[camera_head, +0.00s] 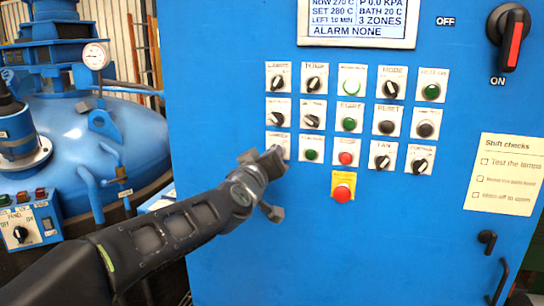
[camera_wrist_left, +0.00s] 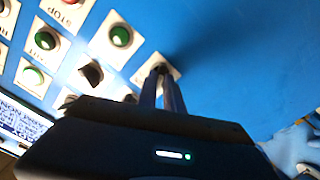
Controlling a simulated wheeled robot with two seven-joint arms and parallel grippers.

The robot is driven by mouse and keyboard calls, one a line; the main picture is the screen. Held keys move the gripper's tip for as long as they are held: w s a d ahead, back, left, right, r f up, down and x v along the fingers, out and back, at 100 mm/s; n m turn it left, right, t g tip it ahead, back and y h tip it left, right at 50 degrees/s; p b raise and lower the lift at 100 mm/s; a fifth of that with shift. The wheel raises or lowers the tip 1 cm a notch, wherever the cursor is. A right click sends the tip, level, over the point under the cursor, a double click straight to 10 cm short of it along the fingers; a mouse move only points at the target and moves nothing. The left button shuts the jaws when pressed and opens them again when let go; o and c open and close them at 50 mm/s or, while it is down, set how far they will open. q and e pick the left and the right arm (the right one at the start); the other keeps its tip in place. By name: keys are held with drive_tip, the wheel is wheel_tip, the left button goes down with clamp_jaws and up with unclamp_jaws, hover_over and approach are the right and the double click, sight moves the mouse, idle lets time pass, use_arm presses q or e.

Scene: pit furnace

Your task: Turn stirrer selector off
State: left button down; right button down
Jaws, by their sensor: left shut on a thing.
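A blue control cabinet carries rows of knobs, buttons and lamps on small white plates. My left gripper (camera_head: 275,158) reaches in from the left to the leftmost plate (camera_head: 281,139) of the lower row, beside a green button (camera_head: 311,155). Its fingers hide most of the control there, and its label is too blurred to read with certainty as the stirrer selector. In the left wrist view the narrow fingers (camera_wrist_left: 161,88) are shut on the dark knob (camera_wrist_left: 160,69) on that plate. The knob's pointing direction is hidden. My right gripper is not in view.
A red stop button (camera_head: 345,158), a fan knob (camera_head: 382,162) and a red mushroom button (camera_head: 342,192) sit to the right. Several black knobs stand just above my gripper. A large red-and-black switch (camera_head: 509,38) is at upper right. The blue furnace vessel (camera_head: 50,115) stands at left.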

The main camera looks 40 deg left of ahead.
use_arm(q)
drive_tip(key=c, duration=1.5)
unclamp_jaws()
drive_tip(key=v, duration=0.7)
drive_tip(key=shift+s+d, duration=0.15)
drive_tip(key=shift+s, duration=0.25)
